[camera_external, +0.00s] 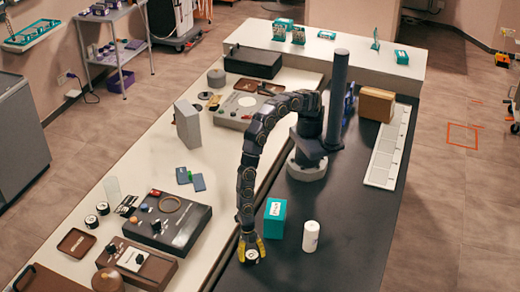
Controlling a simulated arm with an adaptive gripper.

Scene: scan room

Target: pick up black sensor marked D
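My gripper (251,246) points down at the near left edge of the black table, its yellow fingertips on either side of a small round dark piece with a pale top (252,256). I cannot tell whether the fingers touch it, or whether it rests on the table. Two similar round black pieces with white tops, one (91,221) and another (102,208), stand on the white table at the left. Any letter on these pieces is too small to read, so I cannot tell which is the sensor marked D.
A teal box (274,219) and a white cylinder (311,236) stand just right of my gripper. A black device with knobs (168,222) and a brown one (137,262) lie to the left. The black table's near right part is clear.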

